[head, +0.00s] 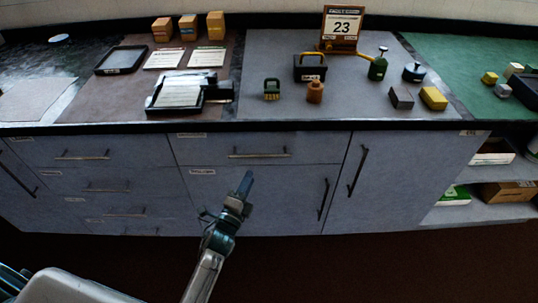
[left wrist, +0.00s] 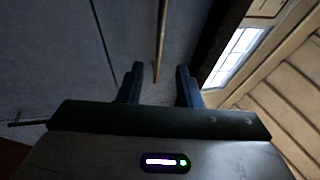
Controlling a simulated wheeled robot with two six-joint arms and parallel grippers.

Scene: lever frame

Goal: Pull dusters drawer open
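My left gripper (head: 247,181) is in front of the grey cabinets, just below the bar handle (head: 258,155) of the wide top drawer (head: 215,150) in the middle. That drawer is shut. Its small label (head: 191,135) is too small to read, so I cannot tell which drawer is for dusters. In the left wrist view my left gripper (left wrist: 159,80) is open and empty. A bar handle (left wrist: 161,35) runs ahead of it, in line with the gap between the fingers, and is not gripped. My right gripper is in neither view.
More shut drawers (head: 105,187) with bar handles are at left. Cupboard doors with handles (head: 358,170) are below and right. The worktop above holds a black tray (head: 178,106), a toolbox (head: 310,73) and a calendar (head: 341,27). Open shelves (head: 490,212) stand at far right.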

